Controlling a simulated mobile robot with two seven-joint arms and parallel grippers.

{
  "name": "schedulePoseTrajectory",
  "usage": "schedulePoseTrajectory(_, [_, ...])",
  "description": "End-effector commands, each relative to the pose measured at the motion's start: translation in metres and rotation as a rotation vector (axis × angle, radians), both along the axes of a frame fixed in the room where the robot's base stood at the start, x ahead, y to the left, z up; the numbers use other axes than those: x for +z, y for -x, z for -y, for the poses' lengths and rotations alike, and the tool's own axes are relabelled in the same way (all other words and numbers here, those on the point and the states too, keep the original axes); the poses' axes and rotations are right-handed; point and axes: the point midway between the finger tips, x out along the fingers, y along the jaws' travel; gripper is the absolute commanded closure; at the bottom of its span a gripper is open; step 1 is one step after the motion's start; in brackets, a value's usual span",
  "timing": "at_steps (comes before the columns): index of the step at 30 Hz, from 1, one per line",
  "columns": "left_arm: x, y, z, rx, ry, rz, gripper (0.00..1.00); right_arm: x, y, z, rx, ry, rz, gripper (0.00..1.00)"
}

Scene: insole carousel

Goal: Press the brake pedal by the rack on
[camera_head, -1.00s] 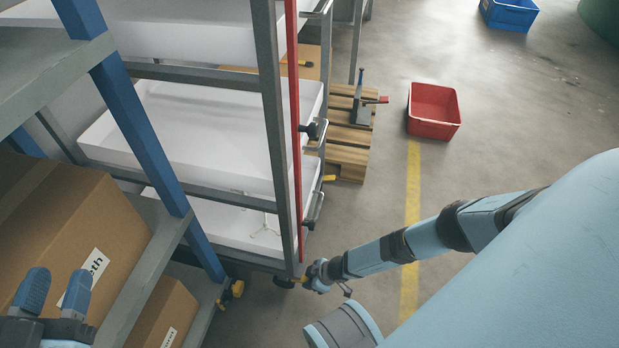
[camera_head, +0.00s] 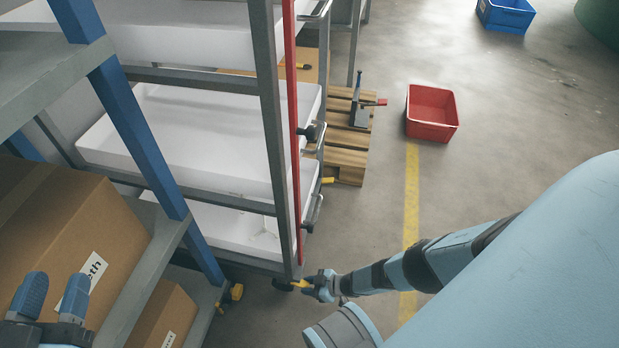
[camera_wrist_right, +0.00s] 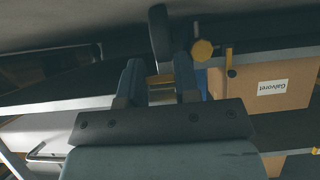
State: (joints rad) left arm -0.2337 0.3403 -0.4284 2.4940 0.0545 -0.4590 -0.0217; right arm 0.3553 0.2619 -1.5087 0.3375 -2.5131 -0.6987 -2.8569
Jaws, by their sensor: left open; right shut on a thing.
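The rack (camera_head: 277,150) with white trays stands at the left-centre in the head view. A yellow brake pedal (camera_head: 299,284) sits at its near right foot, beside a dark caster (camera_head: 283,284). My right gripper (camera_head: 306,286) is low at this foot, shut on the yellow pedal. In the right wrist view the pedal (camera_wrist_right: 160,82) shows between the two fingers, with the dark wheel (camera_wrist_right: 159,35) just beyond. Whether the pedal is pressed down I cannot tell. My left gripper (camera_head: 52,295) is open and empty at the lower left, in front of a cardboard box.
A wooden pallet (camera_head: 345,160), red crate (camera_head: 432,112) and blue crate (camera_head: 506,14) are further back.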

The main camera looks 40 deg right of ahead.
Motion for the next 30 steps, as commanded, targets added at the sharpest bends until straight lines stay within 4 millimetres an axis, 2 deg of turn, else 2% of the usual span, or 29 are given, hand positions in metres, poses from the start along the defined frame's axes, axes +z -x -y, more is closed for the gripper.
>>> schedulePoseTrajectory(17, [-0.0006,0.0002,-0.0003,-0.001,-0.003,0.001,0.57,-0.0010,-0.0006,-0.0002,-0.001,-0.008,0.010,0.94])
schedulePoseTrajectory(18, [-0.0007,0.0003,-0.0003,-0.001,-0.003,0.001,0.57,-0.0010,-0.0007,-0.0001,-0.001,-0.008,0.010,0.63])
schedulePoseTrajectory(21, [-0.0007,0.0003,-0.0003,-0.001,-0.004,0.000,0.57,-0.0010,-0.0006,-0.0002,-0.001,-0.008,0.010,0.45])
schedulePoseTrajectory(30, [0.0014,0.0003,-0.0003,-0.001,-0.003,-0.001,0.57,0.0008,0.0008,0.0012,-0.001,-0.008,0.010,0.45])
